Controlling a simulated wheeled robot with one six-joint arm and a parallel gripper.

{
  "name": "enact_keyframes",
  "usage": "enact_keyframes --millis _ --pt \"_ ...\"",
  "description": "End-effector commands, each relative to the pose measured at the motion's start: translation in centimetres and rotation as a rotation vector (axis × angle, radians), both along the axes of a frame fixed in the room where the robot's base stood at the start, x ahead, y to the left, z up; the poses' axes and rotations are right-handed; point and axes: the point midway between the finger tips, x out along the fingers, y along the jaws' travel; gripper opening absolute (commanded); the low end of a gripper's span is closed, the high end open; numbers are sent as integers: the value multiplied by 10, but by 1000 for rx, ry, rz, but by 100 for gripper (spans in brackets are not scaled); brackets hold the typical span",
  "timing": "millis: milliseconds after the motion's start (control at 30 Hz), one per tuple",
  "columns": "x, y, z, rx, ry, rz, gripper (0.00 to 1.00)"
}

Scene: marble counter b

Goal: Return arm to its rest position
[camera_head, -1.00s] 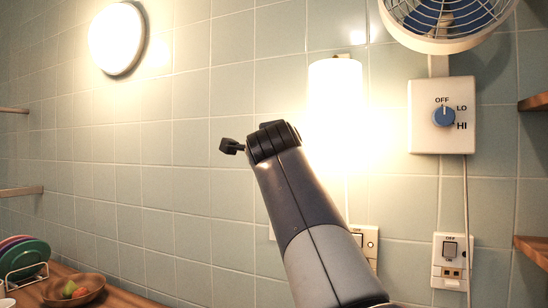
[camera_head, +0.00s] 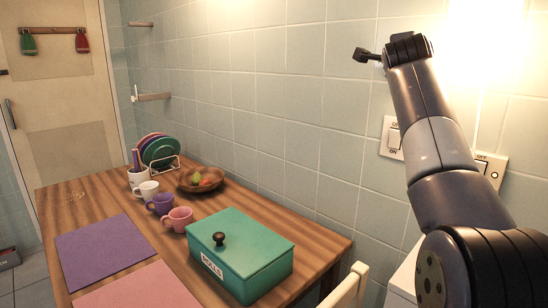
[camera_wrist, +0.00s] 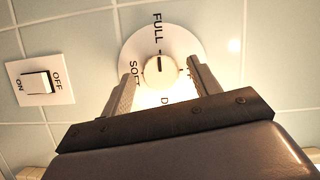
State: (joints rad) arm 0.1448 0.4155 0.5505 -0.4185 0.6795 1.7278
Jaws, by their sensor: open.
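My arm (camera_head: 437,145) rises at the right of the head view, in front of the tiled wall. My gripper (camera_wrist: 161,66) shows in the wrist view with its two fingers apart and nothing between them that I can see held. Beyond the fingers is a round white dial plate (camera_wrist: 190,45) marked FULL and SOFT, with a cream knob (camera_wrist: 162,72). The knob appears between the fingertips in the picture; I cannot tell the gap in depth. Part of the dial's lower lettering is hidden or washed out by glare. The gripper's fingers are not clear in the head view.
A wooden table (camera_head: 90,188) holds a green lidded box (camera_head: 240,250), mugs (camera_head: 180,219), a fruit bowl (camera_head: 185,183), a plate rack (camera_head: 165,168) and mats (camera_head: 105,250). A chair back (camera_head: 345,290) stands near my arm. Wall switches (camera_head: 392,137) sit close behind the arm.

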Motion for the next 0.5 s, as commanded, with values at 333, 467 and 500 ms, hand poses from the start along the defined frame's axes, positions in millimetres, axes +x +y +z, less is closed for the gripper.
enact_keyframes --millis 333,467,500 --pt "1 -1 0 -3 2 0 59" --pt "-2 1 0 -2 1 0 59" --pt "-4 2 0 -1 -1 0 59"
